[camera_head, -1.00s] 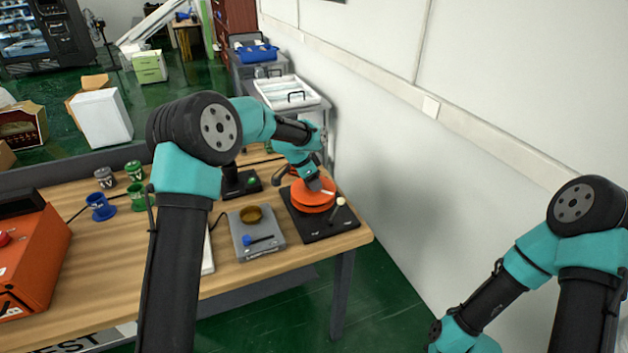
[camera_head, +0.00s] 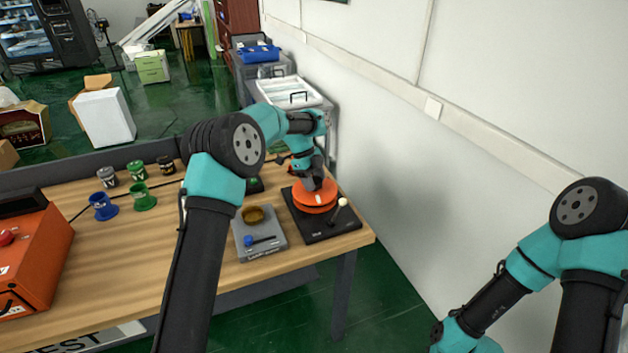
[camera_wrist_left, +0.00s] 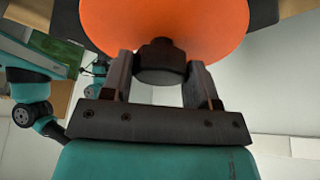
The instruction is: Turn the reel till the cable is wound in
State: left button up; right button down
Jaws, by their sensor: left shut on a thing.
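The orange reel (camera_head: 316,201) sits on a black base plate (camera_head: 318,232) near the right end of the wooden table. My left gripper (camera_head: 313,186) is over the reel, pointing down at it. In the left wrist view the reel (camera_wrist_left: 165,22) fills the top. My left gripper (camera_wrist_left: 162,78) is shut on the dark round knob (camera_wrist_left: 160,62) at the reel's middle, with a finger on each side. A pale-tipped lever (camera_head: 342,202) stands on the plate beside the reel. My right gripper is outside the head view.
A grey scale-like device (camera_head: 260,240) with a brown dish stands left of the reel plate. Blue (camera_head: 103,207) and green (camera_head: 143,199) cups stand farther left, near an orange box (camera_head: 35,260). A white wall (camera_head: 420,170) rises at the right.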

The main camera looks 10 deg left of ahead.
pick_arm(q)
jog(key=m+g, duration=0.1)
jog(key=m, duration=0.2)
jog(key=shift+m+y, duration=0.3)
jog(key=shift+y, duration=0.1)
jog(key=m+g+y, duration=0.1)
jog(key=m, duration=0.2)
jog(key=shift+w+d+m, duration=0.1)
jog(key=shift+m, duration=0.2)
jog(key=m+g+y, duration=0.1)
jog(key=m, duration=0.2)
jog(key=shift+m, duration=0.4)
jog(key=shift+m+y, duration=1)
jog(key=shift+m, duration=0.9)
jog(key=o, duration=1.3)
jog(key=shift+d, duration=0.1)
jog(key=shift+c, duration=0.2)
jog(key=shift+w+r, duration=0.1)
